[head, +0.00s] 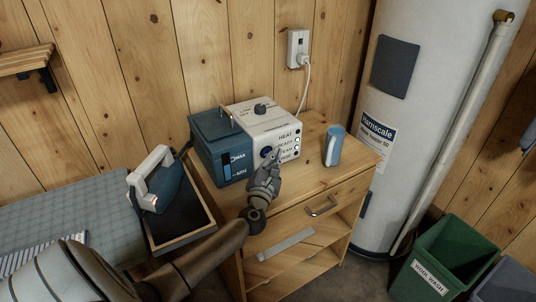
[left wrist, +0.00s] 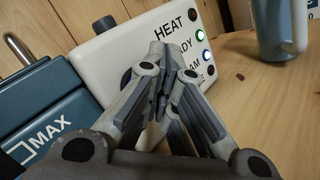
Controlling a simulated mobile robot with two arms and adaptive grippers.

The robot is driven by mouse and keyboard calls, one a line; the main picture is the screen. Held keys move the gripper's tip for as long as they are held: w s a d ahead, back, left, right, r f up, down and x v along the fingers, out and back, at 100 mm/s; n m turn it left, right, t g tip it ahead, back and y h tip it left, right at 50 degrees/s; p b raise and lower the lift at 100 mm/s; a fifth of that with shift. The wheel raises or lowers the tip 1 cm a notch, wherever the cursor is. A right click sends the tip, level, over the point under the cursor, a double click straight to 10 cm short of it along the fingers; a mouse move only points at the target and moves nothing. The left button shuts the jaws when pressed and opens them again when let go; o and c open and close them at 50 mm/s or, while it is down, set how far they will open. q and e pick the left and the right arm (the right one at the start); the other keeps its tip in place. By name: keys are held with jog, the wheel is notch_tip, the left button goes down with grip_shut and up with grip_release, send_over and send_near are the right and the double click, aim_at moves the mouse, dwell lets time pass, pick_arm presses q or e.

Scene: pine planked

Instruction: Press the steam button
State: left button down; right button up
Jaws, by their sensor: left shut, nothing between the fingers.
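The steam unit (head: 261,121) stands on a wooden cabinet (head: 347,157). It has a white front panel with the labels HEAT, READY and STEAM and a column of small lamps (left wrist: 199,35), one lit green. A round dark-blue button (head: 266,152) sits on the panel left of the labels. A dark round part also shows on the panel in the left wrist view (left wrist: 126,78), partly behind my finger. My left gripper (head: 277,157) is shut and empty, fingertips at the panel just right of the button. I cannot tell whether they touch. My right gripper is out of view.
A blue water tank (head: 219,135) adjoins the unit's left side. A blue mug (head: 334,147) stands right of it on the cabinet. An iron (head: 153,182) rests at the left. A white boiler (head: 403,125) and green bin (head: 447,258) stand at the right.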

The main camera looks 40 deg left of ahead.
pick_arm(q)
jog(key=shift+w+a, duration=0.1)
jog(key=shift+a, duration=0.15)
dwell(0.4)
jog(key=shift+d, duration=0.1)
jog(key=shift+s+d+p, duration=0.3)
jog(key=shift+s+d, duration=0.05)
jog(key=shift+d, duration=0.4)
jog(key=shift+s+d, duration=0.15)
jog(key=shift+d, duration=0.25)
jog(key=shift+s+d+p, duration=0.25)
jog(key=shift+d, duration=0.4)
jog(key=shift+s+d+p, duration=0.3)
jog(key=shift+d, duration=0.3)
jog(key=shift+s+d+p, duration=0.25)
jog(key=shift+d, duration=0.4)
